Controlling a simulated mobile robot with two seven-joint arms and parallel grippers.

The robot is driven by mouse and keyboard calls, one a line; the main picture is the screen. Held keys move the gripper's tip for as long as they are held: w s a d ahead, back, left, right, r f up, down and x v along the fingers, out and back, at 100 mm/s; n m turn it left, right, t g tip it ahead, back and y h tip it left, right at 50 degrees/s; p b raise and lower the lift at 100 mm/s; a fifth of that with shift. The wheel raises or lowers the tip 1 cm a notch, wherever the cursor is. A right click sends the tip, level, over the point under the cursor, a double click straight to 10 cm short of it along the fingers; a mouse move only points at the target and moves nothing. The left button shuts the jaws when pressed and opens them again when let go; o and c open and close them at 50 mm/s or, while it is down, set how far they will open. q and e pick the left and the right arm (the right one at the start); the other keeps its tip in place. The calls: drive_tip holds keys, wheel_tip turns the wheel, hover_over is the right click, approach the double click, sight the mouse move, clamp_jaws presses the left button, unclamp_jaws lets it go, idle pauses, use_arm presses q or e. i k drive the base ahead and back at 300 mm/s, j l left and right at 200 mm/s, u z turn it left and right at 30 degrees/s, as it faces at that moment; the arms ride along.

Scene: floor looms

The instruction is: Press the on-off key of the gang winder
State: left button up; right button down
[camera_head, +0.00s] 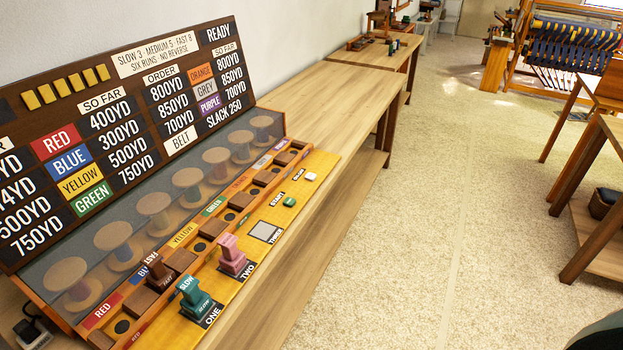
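The gang winder (262,210) stands on a long wooden bench at the left, with a row of wooden spools behind a clear cover. Its yellow front strip bears a green key (289,202) beside a label that reads START. Farther along the strip is a small white key (311,176) with a dark label too small to read surely. I cannot tell from the lettering which one is the on-off key. Nothing covers either key.
A teal stamp-like piece (192,296) marked SLOW, a pink one (232,256) and a dark red one marked FAST stand on the winder. A dark lettered board (110,130) rises behind. The bench (330,100) is bare beyond; open carpet (450,190) lies right.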

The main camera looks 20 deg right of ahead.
sight(310, 177)
drive_tip(key=l+u, duration=0.1)
drive_tip(key=u, duration=0.5)
drive_tip(key=i+l+u, duration=0.1)
drive_tip(key=l+u, duration=0.25)
drive_tip(key=l, duration=0.15)
drive_tip(key=l+u, duration=0.4)
drive_tip(key=k+l+u, duration=0.1)
drive_tip(key=l, duration=1.3)
